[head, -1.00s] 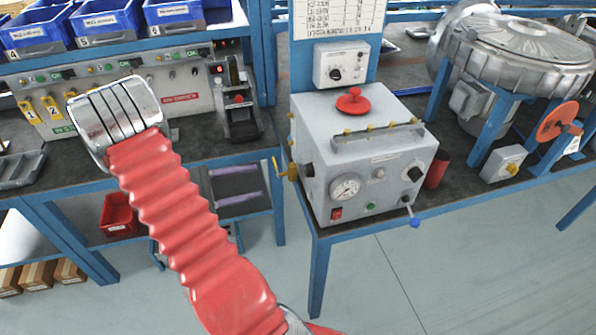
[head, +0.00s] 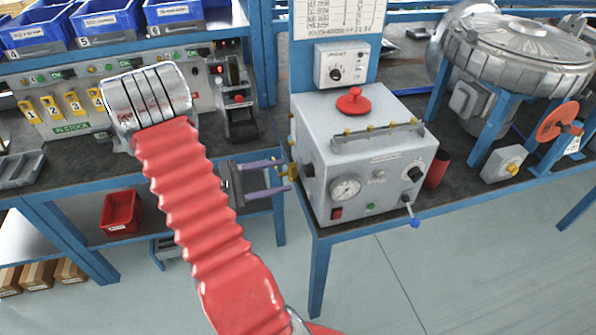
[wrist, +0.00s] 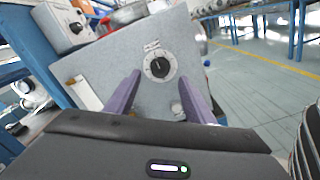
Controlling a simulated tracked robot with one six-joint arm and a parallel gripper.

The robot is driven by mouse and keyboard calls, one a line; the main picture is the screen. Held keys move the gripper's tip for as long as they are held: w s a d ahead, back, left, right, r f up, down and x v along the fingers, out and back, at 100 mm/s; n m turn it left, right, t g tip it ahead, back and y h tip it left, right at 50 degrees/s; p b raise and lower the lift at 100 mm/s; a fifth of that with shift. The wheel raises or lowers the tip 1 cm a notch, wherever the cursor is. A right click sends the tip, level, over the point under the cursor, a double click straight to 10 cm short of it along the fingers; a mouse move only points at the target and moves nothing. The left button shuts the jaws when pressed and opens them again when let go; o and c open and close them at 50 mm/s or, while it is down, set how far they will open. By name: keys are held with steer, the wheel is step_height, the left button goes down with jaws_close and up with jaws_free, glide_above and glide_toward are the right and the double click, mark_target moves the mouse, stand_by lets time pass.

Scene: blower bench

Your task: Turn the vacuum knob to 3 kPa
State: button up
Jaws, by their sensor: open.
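The grey box (head: 345,140) stands on the bench. A round black knob with a pale marked dial, which I take to be the vacuum knob (wrist: 159,67), is on one face of it. In the head view a black knob (head: 308,170) shows on the box's left side, partly edge-on. The dial's figures are too small to read. My gripper (head: 287,174) is open and empty, its two purple fingers pointing right toward that side. In the wrist view the fingers (wrist: 159,76) stand left and right of the knob, apparently short of it. I cannot tell any contact.
A yellow valve handle (head: 282,170) sticks out near my fingers on the box's left side. The front has a gauge (head: 346,188), another black knob (head: 415,174) and a blue-tipped lever (head: 414,222). A smaller control box (head: 341,65) is behind.

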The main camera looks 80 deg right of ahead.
mark_target(305, 171)
steer(key=shift+x, duration=3.05)
steer(key=shift+c, duration=0.3)
